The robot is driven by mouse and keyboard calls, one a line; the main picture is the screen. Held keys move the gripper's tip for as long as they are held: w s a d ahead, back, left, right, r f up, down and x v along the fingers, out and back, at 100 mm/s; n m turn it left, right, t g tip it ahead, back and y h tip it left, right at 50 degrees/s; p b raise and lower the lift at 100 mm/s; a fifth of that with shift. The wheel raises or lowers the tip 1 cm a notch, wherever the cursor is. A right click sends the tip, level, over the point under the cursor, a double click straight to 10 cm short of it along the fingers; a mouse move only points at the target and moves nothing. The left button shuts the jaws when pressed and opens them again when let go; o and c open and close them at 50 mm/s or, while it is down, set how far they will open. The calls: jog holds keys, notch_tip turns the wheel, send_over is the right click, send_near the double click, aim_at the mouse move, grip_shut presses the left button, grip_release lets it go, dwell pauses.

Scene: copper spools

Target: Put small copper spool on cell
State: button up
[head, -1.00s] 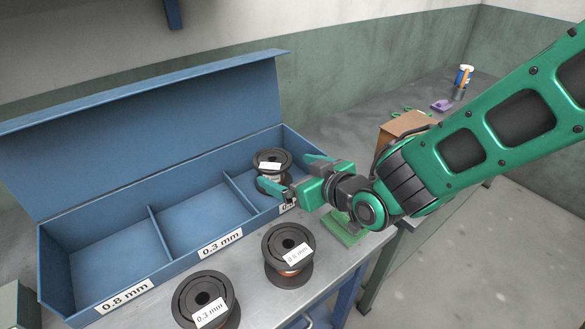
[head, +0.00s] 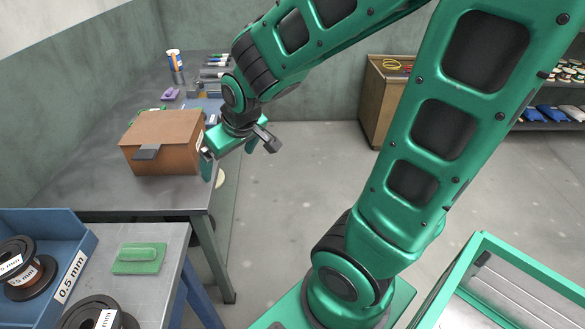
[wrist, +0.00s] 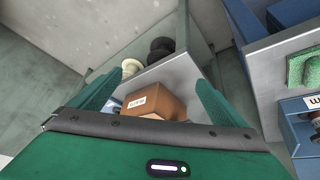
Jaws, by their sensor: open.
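A black-flanged spool (head: 28,270) with copper-coloured winding and a white label sits in the 0.5 mm cell (head: 82,250) of the blue box, at the left edge of the head view. A second dark spool (head: 92,313) with a white label is cut off at the bottom edge, on the bench in front of the box. The box's other cells are out of view. My gripper (head: 238,157) is open and empty, near the right side of the cardboard box, well away from both spools. Its open fingers (wrist: 155,95) frame the cardboard box in the wrist view.
A brown cardboard box (head: 170,145) stands on the far grey table. A green block (head: 140,258) lies on the near bench. A green-framed cart (head: 480,262) stands at lower right; shelves (head: 565,95) are at the back right. The floor between is clear.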

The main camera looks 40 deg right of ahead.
jog(key=s+d+r+m+g, duration=0.1)
jog(key=s+d+m, duration=0.1)
jog(key=s+d, duration=0.2)
jog(key=s+d+r+m+g, duration=0.1)
jog(key=s+d+m+g, duration=0.1)
jog(key=s, duration=0.8)
jog(key=s+d+r+m+g, duration=0.1)
jog(key=s+d+m+g, duration=0.1)
jog(key=s+d, duration=0.3)
jog(key=s+m, duration=0.1)
jog(key=s, duration=0.1)
jog(key=shift+s+d, duration=0.3)
jog(key=shift+d, duration=0.05)
